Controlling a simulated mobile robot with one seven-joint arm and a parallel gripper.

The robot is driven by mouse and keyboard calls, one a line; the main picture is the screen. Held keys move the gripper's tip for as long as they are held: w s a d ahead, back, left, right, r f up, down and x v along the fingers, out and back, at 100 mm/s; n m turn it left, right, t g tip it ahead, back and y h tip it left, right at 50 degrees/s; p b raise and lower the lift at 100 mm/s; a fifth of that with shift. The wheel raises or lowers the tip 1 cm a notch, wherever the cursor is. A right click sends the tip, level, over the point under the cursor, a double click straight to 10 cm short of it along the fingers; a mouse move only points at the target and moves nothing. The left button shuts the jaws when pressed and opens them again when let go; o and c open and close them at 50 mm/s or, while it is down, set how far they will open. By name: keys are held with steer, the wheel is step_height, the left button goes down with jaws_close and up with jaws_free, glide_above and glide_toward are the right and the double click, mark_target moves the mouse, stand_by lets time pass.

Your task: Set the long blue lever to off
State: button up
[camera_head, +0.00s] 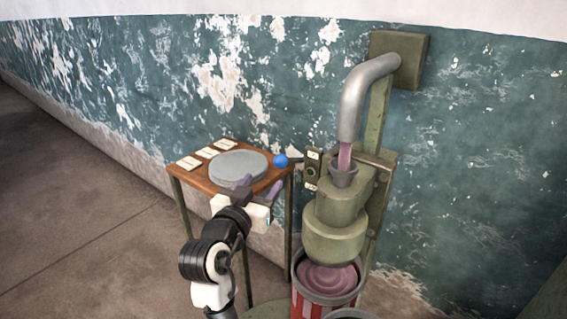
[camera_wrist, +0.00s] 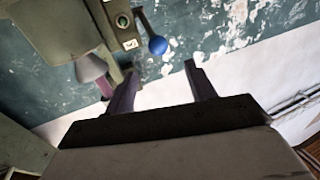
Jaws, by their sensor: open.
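The lever ends in a round blue knob (camera_head: 281,160). In the head view its arm reaches left, roughly level, from a green switch plate (camera_head: 313,171) with pale labels at top and bottom. In the wrist view the blue knob (camera_wrist: 158,45) hangs on a grey rod beside the plate (camera_wrist: 121,20), and a label with a dark mark shows. The label writing is too small to read in the head view. My gripper (camera_head: 258,188) is open and empty, in front of the knob and a little below it. In the wrist view the knob appears beyond the gap between my fingers (camera_wrist: 161,78), apart from them.
A small wooden table (camera_head: 230,184) with a round grey disc (camera_head: 238,166) and several pale cards stands left of the lever. A green machine (camera_head: 335,225) stands right, with a grey pipe (camera_head: 363,88) pouring pink liquid. A red-and-white striped bucket (camera_head: 307,303) holds pink liquid below.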

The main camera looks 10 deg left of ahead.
mark_target(284, 157)
steer(key=w+p, duration=0.1)
steer(key=w, duration=0.3)
steer(key=w+d+p, duration=0.1)
steer(key=w, duration=0.4)
steer(key=w+d+p, duration=0.1)
steer(key=w, duration=0.3)
steer(key=shift+w, duration=0.35)
steer(key=shift+a, duration=0.1)
steer(key=shift+f, duration=0.1)
jaws_close()
